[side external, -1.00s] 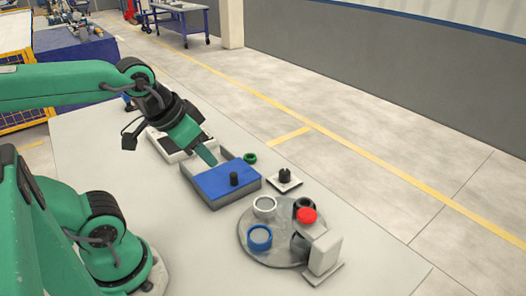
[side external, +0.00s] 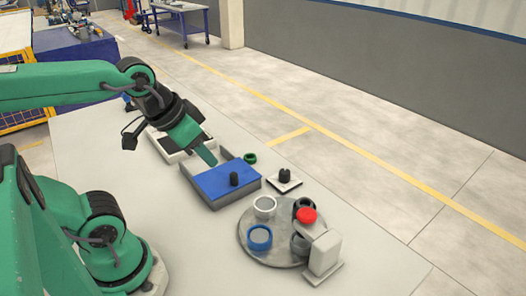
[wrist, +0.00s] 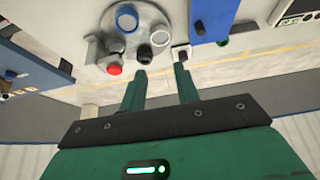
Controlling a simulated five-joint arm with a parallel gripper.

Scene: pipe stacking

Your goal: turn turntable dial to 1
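The grey round turntable (side external: 270,257) lies on the table with a white ring (side external: 265,206), a blue ring (side external: 259,238), a black ring (side external: 303,203) and a grey ring (side external: 299,244) on it. It also shows in the wrist view (wrist: 140,20). A black dial knob on a small white plate (side external: 285,180) stands behind the turntable; it also shows in the wrist view (wrist: 181,53). No dial number is readable. My gripper (side external: 209,157) is above the blue-topped box, apart from dial and turntable. In the wrist view its two fingers (wrist: 160,73) are spread and empty.
A blue-topped grey box (side external: 217,184) with a black knob lies left of the dial. A green ring (side external: 250,158) lies behind it. The table front is clear.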

